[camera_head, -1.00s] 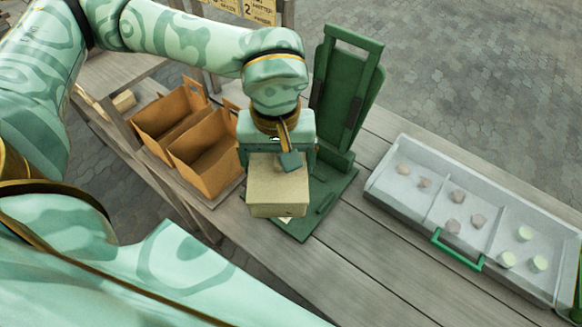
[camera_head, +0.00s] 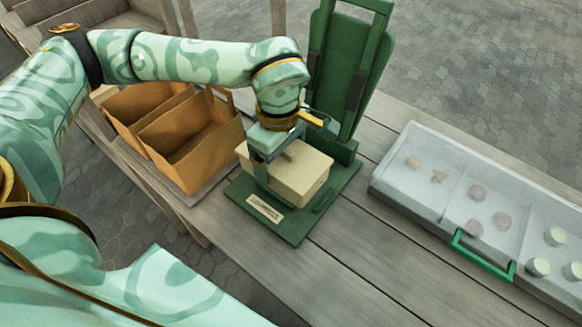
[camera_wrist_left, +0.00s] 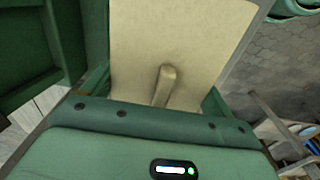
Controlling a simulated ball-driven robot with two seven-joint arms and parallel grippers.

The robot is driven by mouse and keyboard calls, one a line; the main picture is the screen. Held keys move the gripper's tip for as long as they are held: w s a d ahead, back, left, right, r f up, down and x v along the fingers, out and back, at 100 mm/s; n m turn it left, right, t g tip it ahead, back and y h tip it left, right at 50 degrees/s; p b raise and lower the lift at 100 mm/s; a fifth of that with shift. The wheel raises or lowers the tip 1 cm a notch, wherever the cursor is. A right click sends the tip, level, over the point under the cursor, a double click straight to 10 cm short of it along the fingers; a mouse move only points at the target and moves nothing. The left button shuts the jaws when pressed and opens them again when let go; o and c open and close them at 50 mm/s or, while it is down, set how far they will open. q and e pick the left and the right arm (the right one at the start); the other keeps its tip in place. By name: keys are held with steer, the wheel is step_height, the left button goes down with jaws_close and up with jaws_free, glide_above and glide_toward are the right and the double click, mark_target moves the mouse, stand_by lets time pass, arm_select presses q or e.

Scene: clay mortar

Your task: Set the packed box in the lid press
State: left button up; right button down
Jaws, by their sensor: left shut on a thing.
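The packed box (camera_head: 300,178) is cream-coloured with a lid and a raised handle-like piece on top. It is at the green base of the lid press (camera_head: 285,228), in front of the press's upright (camera_head: 350,75). I cannot tell whether its underside touches the base. My left gripper (camera_head: 275,165) is shut on the box from above, with a finger down its near-left side. In the left wrist view the box top (camera_wrist_left: 180,45) fills the upper middle, with the raised piece (camera_wrist_left: 166,85) near the gripper. My right gripper is not in view.
Open brown cartons (camera_head: 190,140) stand left of the press. A grey divided tray with a clear cover (camera_head: 400,190) and green handle (camera_head: 480,258) lies to the right, holding several small lumps and pale green pieces. Bare planks (camera_head: 350,260) are in front.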

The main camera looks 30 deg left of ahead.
arm_select(q)
steer(key=w+f, duration=0.1)
steer(key=f, duration=0.1)
steer(key=w+f+b, duration=0.1)
steer(key=w+f, duration=0.1)
steer(key=shift+w+a, duration=0.1)
steer(key=shift+a, duration=0.1)
steer(key=f, duration=0.1)
steer(key=f+b, duration=0.2)
steer(key=f, duration=0.1)
steer(key=shift+w, duration=0.3)
steer(key=shift+r, duration=0.15)
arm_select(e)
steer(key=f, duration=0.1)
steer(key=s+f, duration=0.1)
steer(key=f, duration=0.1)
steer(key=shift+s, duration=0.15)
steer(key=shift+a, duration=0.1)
arm_select(q)
steer(key=shift+s, duration=0.1)
steer(key=o, duration=0.9)
step_height(320, 180, up, 12)
steer(key=p, duration=0.4)
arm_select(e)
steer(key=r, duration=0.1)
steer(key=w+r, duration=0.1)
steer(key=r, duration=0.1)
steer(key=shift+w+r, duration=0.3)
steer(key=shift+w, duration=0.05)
